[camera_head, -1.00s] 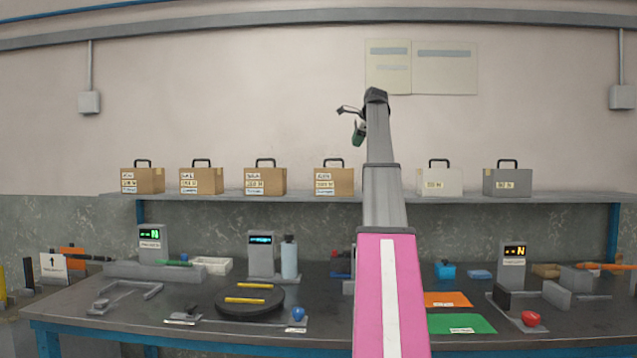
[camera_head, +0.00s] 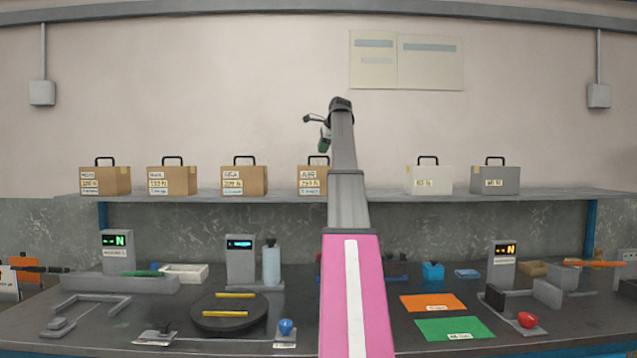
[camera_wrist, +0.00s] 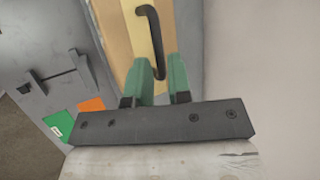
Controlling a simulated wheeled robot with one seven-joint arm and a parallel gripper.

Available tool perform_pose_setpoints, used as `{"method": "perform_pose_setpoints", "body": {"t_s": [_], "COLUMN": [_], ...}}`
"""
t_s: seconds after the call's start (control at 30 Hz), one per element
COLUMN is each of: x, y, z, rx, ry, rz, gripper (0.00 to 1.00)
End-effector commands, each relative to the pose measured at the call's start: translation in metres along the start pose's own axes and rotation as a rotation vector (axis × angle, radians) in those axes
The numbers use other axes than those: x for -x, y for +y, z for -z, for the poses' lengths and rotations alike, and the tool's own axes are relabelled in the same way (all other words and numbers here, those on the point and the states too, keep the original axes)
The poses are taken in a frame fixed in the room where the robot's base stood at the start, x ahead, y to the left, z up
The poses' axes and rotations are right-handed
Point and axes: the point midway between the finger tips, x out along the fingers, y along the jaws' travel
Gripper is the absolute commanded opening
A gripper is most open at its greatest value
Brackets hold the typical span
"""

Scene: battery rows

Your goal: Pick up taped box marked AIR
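Several brown taped boxes with black handles stand on the back shelf: a far-left box (camera_head: 105,181), a second box (camera_head: 172,181), a third box (camera_head: 244,181) and a fourth box (camera_head: 312,180) partly behind my arm. Their labels are too small to read surely, so I cannot tell which says AIR. My gripper (camera_head: 324,140) is raised above and in front of the fourth box. In the wrist view, my gripper (camera_wrist: 160,78) has its green fingers apart. A black handle (camera_wrist: 152,38) on a taped brown box (camera_wrist: 122,35) appears between or just beyond them; contact is unclear.
A pale box (camera_head: 428,181) and a grey box (camera_head: 494,181) stand farther right on the shelf (camera_head: 385,194). The workbench below holds a round black plate (camera_head: 230,318), an orange sheet (camera_head: 433,302), a green sheet (camera_head: 455,328) and several meters. The wall above is mostly clear.

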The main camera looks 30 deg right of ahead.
Motion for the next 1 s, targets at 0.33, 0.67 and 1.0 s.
{"method": "perform_pose_setpoints", "body": {"t_s": [0.33, 0.67, 1.0], "x": [-0.042, -0.05, -0.049], "y": [0.002, 0.001, 0.002], "z": [0.001, 0.001, 0.001], "rx": [0.001, 0.001, 0.003], "ry": [0.0, 0.0, 0.001], "rz": [-0.002, 0.0, -0.001], "gripper": [0.19, 0.12, 0.0]}}
